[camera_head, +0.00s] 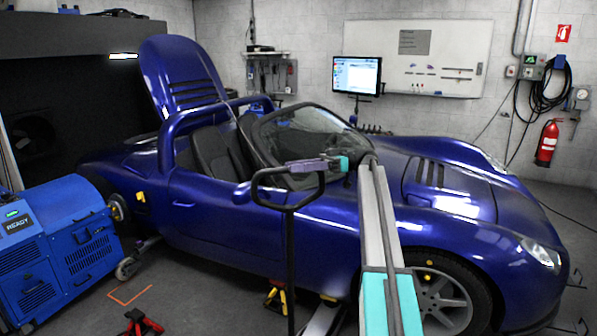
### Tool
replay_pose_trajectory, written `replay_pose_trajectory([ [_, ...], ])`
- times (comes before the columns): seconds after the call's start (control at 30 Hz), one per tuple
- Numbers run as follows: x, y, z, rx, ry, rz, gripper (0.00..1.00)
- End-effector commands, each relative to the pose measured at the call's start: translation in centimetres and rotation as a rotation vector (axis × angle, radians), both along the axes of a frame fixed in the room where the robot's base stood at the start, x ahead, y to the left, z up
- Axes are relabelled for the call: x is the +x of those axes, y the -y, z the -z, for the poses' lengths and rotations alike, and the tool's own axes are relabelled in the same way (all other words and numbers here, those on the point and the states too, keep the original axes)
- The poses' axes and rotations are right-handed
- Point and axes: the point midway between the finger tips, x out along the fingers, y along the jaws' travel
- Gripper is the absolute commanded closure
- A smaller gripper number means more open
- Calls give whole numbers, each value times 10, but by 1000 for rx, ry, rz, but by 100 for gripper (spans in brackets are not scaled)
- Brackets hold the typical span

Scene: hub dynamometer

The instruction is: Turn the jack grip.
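The jack handle is a dark upright pole (290,270) with a loop-shaped grip (256,186) at its top, standing in front of the blue car's door. My arm reaches up from the bottom of the view and bends left at its top. My gripper (292,168) is at the top bar of the grip, overlapping it in this view. The gripper hides much of that bar. I cannot tell whether the fingers touch or close on it; they are too small to make out.
The blue sports car (250,225) fills the middle close behind the handle. A blue dynamometer unit (60,250) stands at left, and a red stand (140,323) sits on the floor. A yellow-and-black stand (277,298) is beside the pole's base. Open floor lies at lower left.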

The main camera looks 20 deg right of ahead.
Motion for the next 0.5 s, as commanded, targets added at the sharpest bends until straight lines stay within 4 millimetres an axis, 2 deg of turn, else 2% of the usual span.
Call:
replay_pose_trajectory([
  [0.2,1,0,-29,0,0,-1,64],
  [0.27,-7,-3,-23,0,-1,-1,64],
  [0.5,-29,-9,-25,1,0,-1,64],
])
